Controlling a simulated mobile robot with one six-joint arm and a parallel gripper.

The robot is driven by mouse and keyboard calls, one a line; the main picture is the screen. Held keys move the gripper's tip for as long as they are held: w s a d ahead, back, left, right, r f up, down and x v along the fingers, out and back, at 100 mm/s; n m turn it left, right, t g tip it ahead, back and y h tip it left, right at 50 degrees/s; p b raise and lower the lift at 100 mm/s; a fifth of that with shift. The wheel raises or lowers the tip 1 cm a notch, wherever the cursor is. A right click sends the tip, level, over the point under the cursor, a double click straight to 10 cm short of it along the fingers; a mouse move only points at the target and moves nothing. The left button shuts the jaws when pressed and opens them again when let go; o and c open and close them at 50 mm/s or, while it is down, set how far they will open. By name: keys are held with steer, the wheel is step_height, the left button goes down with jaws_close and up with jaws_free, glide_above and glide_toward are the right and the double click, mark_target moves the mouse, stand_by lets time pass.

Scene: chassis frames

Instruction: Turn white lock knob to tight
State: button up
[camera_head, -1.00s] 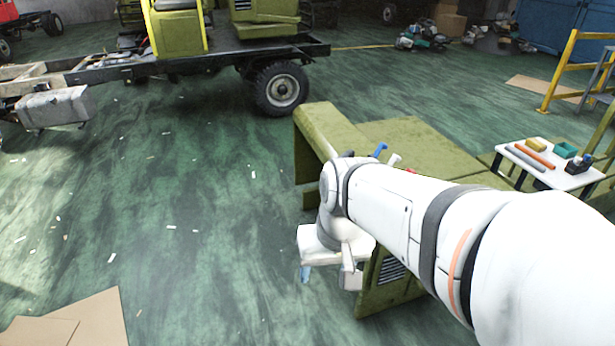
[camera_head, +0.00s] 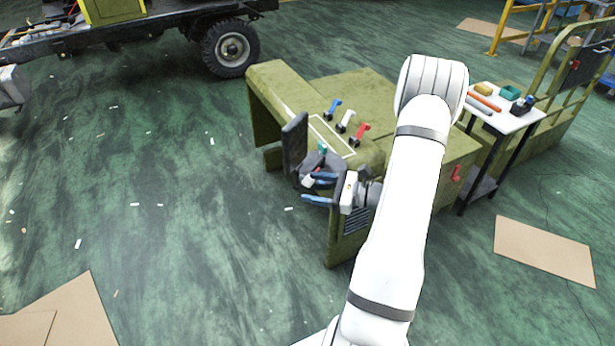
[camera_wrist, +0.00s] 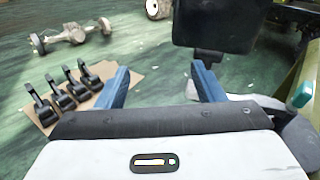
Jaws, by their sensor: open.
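The white lock knob (camera_head: 346,120) stands on the olive panel (camera_head: 329,135), between a blue knob (camera_head: 334,106) and a red knob (camera_head: 361,132). Its tight and loose marks are too small to read. My gripper (camera_head: 307,190) is open and empty, below and left of the white knob and apart from it. In the wrist view my gripper (camera_wrist: 160,72) shows two spread blue fingers with only floor between them. The white knob is not seen in the wrist view.
A dark upright plate (camera_head: 295,143) stands close to my gripper; it also shows in the wrist view (camera_wrist: 213,25). A teal-tipped part (camera_wrist: 301,90) is close at right there. A small white table (camera_head: 504,110) with tools stands right of the olive body. Open floor lies left.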

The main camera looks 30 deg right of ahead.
mark_target(314, 181)
steer(key=d+f+m+t+h, duration=0.3)
steer(key=d+f+m, duration=0.1)
steer(key=d, duration=0.2)
steer(key=x, duration=0.2)
steer(key=p+x, duration=0.1)
steer(key=x, duration=0.2)
steer(key=p+x, duration=0.1)
steer(key=x, duration=0.2)
steer(key=shift+a+r, duration=0.2)
steer(key=shift+r, duration=0.15)
